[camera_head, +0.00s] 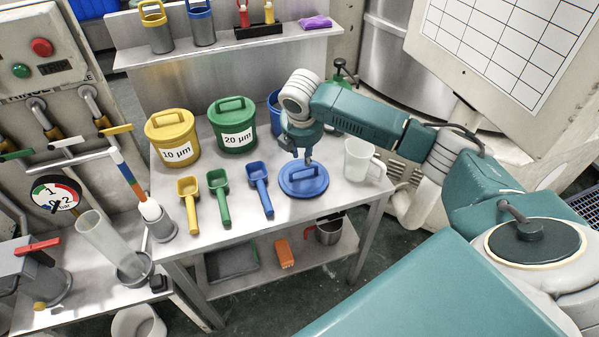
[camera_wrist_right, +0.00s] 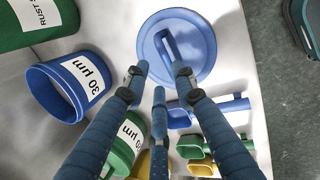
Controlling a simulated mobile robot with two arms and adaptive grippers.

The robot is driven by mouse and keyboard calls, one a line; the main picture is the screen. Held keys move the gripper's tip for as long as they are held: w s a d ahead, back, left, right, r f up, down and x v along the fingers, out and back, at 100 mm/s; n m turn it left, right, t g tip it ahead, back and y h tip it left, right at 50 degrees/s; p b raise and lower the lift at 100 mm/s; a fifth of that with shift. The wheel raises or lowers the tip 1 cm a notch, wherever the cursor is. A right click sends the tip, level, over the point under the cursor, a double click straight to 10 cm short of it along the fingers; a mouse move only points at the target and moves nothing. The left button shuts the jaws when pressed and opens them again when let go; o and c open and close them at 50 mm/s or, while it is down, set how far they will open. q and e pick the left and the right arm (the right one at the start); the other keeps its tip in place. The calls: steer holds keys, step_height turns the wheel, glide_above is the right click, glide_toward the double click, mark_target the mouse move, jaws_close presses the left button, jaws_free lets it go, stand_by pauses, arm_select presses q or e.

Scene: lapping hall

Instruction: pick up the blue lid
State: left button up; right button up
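The blue lid (camera_head: 303,180) lies flat on the metal table, its bar handle upward. My right gripper (camera_head: 307,157) is above the lid, pointing down over its handle. In the right wrist view the blue lid (camera_wrist_right: 196,50) shows beyond the fingertips with its handle. The fingers of my right gripper (camera_wrist_right: 159,72) are spread apart with nothing between them, near the handle but not closed on it. The open blue "30 µm" bucket (camera_wrist_right: 50,88) stands beside the lid; in the head view the bucket (camera_head: 274,110) is partly hidden by my right arm. My left gripper is not in view.
Yellow (camera_head: 172,136) and green (camera_head: 232,124) lidded buckets stand at the back of the table. Yellow (camera_head: 189,200), green (camera_head: 220,197) and blue (camera_head: 260,187) scoops lie left of the lid. A clear jug (camera_head: 358,158) stands close on its right, near the table edge.

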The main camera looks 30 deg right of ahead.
mark_target(304, 173)
steer(key=x, duration=0.2)
steer(key=shift+s+f, duration=0.1)
steer(key=shift+f, duration=0.35)
steer(key=x, duration=0.1)
steer(key=p+x, duration=0.1)
steer(key=x, duration=0.2)
steer(key=shift+a+f+p, duration=0.2)
steer(key=shift+a+p, duration=0.05)
steer(key=shift+p, duration=0.05)
steer(key=shift+d+f, duration=0.1)
steer(key=shift+f, duration=0.25)
steer(key=shift+w+f, duration=0.15)
steer(key=shift+w, duration=0.1)
steer(key=c, duration=0.4)
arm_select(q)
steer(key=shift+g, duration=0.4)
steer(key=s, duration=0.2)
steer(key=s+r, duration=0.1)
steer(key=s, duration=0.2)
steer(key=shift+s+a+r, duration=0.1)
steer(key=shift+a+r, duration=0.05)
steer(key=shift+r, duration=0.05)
arm_select(e)
jaws_close()
